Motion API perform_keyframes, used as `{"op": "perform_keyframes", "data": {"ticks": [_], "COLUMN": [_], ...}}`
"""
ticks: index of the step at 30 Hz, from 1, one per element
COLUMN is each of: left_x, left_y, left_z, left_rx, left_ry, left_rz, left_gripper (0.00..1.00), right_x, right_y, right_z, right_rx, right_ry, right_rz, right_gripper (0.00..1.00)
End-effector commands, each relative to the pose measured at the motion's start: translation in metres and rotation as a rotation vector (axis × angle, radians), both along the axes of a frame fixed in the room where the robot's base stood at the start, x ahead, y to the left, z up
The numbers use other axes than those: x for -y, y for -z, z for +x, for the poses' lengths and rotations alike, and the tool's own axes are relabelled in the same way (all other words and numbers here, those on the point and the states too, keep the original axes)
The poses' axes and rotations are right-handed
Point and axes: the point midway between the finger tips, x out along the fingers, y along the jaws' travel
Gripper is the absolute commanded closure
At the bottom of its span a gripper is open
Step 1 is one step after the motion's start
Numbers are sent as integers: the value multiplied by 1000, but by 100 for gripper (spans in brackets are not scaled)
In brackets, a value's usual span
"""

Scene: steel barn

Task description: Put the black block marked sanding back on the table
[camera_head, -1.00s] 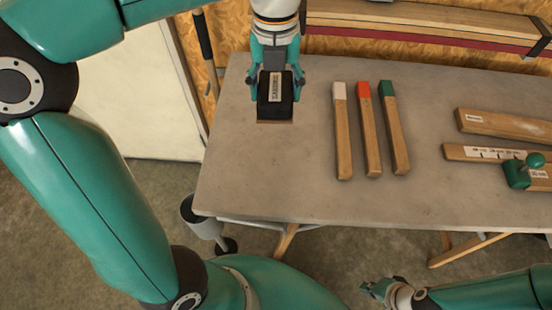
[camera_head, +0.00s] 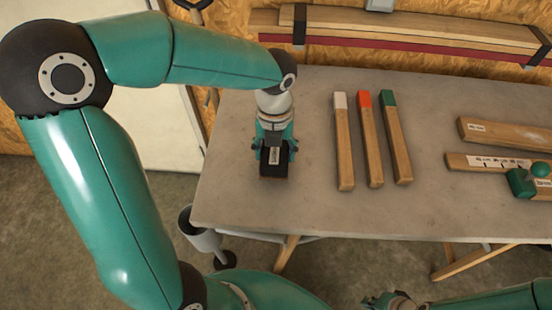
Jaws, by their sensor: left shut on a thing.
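My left gripper (camera_head: 274,141) points down over the left part of the grey table (camera_head: 312,208). It is shut on the black block (camera_head: 275,168), which has a pale label on its top and a thin brown layer at its lower edge. The label's lettering is too small to read clearly. The block is at or just above the table top; I cannot tell whether it touches. My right gripper (camera_head: 388,299) is at the bottom edge, clear of the table and mostly cut off.
Three wooden sticks with white (camera_head: 340,100), red (camera_head: 364,98) and green (camera_head: 388,97) ends lie right of the block. Wooden pieces (camera_head: 505,134) and a green tool (camera_head: 521,182) lie at the right. The table's front left is bare. A grey cup-like container (camera_head: 203,240) hangs below the left edge.

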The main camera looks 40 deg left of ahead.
Motion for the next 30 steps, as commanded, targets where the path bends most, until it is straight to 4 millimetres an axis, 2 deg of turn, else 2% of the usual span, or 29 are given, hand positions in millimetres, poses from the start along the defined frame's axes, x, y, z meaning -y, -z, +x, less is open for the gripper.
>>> {"op": "perform_keyframes", "data": {"ticks": [3,6,17,18,22,30], "left_x": [0,0,0,0,0,1], "left_y": [20,31,35,35,35,34], "left_z": [-1,-1,0,0,0,0], "left_rx": [-6,-5,-2,-2,-2,-2], "left_ry": [0,0,1,1,1,1], "left_rz": [1,0,0,0,0,0], "left_gripper": [74,74,74,34,13,11], "right_x": [0,0,0,0,0,0], "right_y": [3,3,4,5,4,4], "right_z": [0,0,0,0,0,0], "right_rx": [0,0,0,0,0,0], "right_ry": [0,0,0,0,0,0], "right_rz": [0,0,0,0,0,0], "right_gripper": [100,100,100,100,100,100]}}
